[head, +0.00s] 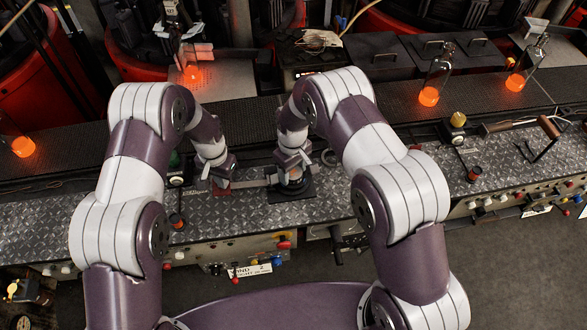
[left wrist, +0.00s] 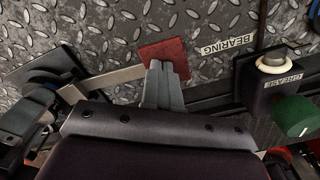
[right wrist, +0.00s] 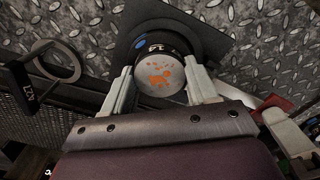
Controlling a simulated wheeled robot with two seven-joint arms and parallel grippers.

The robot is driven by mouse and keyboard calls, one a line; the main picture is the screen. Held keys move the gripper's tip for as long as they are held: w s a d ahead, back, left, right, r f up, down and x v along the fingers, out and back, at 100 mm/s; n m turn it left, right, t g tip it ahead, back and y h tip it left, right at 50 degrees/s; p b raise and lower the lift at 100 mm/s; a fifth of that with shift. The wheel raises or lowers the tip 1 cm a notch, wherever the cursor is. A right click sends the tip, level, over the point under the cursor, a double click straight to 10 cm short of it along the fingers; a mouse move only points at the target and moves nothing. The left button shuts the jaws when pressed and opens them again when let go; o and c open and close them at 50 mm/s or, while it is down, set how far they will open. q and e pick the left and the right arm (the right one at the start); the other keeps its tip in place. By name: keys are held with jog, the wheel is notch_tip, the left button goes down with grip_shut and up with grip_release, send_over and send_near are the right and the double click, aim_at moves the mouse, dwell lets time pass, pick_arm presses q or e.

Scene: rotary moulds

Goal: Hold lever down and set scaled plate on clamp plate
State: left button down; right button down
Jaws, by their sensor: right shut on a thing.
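My right gripper (head: 291,178) is shut on the scaled plate, a round silver-faced piece with orange patches (right wrist: 160,78), one finger on each side. It is over a dark round part on a black square base (right wrist: 128,28); I cannot tell if they touch. The base also shows in the head view (head: 303,192). The lever, a flat metal bar (head: 250,184), runs from the base to a red pad (left wrist: 165,57). My left gripper (left wrist: 165,78) has its fingertips together on the lever's end by the pad. The clamp plate's surface is mostly hidden.
A grease pot (left wrist: 272,63) with a green knob (left wrist: 293,116) stands beside the left gripper. A metal ring (right wrist: 55,60) lies beside the right gripper. Glowing bottles (head: 429,95) stand along the dark conveyor behind. Tread plate to the right is partly clear.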

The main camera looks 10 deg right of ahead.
pick_arm(q)
jog(key=shift+s, duration=0.25)
pick_arm(e)
jog(key=shift+s+f, duration=0.1)
jog(key=shift+f, duration=0.4)
pick_arm(q)
jog(key=shift+w+f, duration=0.1)
jog(key=shift+w, duration=0.05)
pick_arm(e)
jog(key=shift+c, duration=1.3)
grip_release()
jog(key=shift+f, duration=0.15)
pick_arm(q)
jog(key=shift+d, duration=0.15)
pick_arm(e)
jog(key=shift+o, duration=0.2)
pick_arm(q)
jog(key=shift+w, duration=0.15)
